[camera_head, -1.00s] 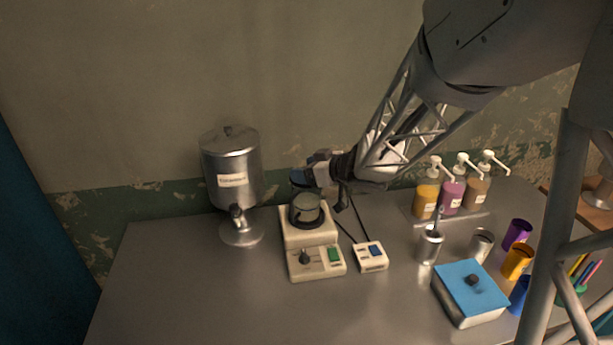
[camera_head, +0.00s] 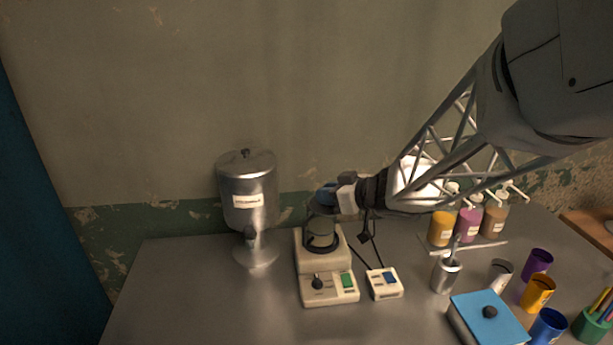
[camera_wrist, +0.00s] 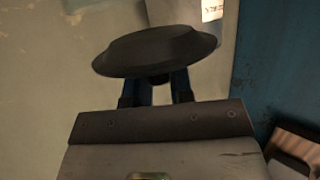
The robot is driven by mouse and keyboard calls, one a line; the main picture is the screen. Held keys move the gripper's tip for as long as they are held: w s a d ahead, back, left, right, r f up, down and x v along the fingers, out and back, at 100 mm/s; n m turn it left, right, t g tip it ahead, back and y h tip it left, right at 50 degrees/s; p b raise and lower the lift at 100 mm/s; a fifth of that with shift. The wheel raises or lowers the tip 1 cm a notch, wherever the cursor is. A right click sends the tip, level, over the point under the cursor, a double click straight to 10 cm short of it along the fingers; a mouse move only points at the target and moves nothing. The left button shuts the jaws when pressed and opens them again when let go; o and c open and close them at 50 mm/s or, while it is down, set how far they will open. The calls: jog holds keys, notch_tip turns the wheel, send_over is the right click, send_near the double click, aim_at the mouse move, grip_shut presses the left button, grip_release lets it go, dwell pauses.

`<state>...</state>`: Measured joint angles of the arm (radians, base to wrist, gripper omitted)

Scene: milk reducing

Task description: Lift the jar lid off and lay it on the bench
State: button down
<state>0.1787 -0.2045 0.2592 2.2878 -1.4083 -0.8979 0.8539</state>
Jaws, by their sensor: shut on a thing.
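The glass jar (camera_head: 320,236) stands on the cream stirrer-like device (camera_head: 341,286) on the grey bench (camera_head: 220,312). My gripper (camera_head: 324,200) is over the jar, reaching in from the right. In the wrist view my gripper's blue fingers (camera_wrist: 161,88) are shut on the dark round lid (camera_wrist: 157,50), which is seen nearly edge-on. In the head view the lid is small and dark against the fingers. Whether it clears the jar's rim is hard to tell there.
A metal dispenser (camera_head: 248,195) stands left of the device. A small control box (camera_head: 384,284) sits to its right. Pump bottles (camera_head: 441,229), metal cups (camera_head: 445,273), a blue-topped box (camera_head: 490,315) and coloured cups (camera_head: 537,293) fill the right. The front left bench is clear.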

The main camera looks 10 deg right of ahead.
jog(key=s+r, duration=0.1)
jog(key=s, duration=0.9)
jog(key=shift+d, duration=0.25)
jog(key=shift+w, duration=0.1)
dwell(0.3)
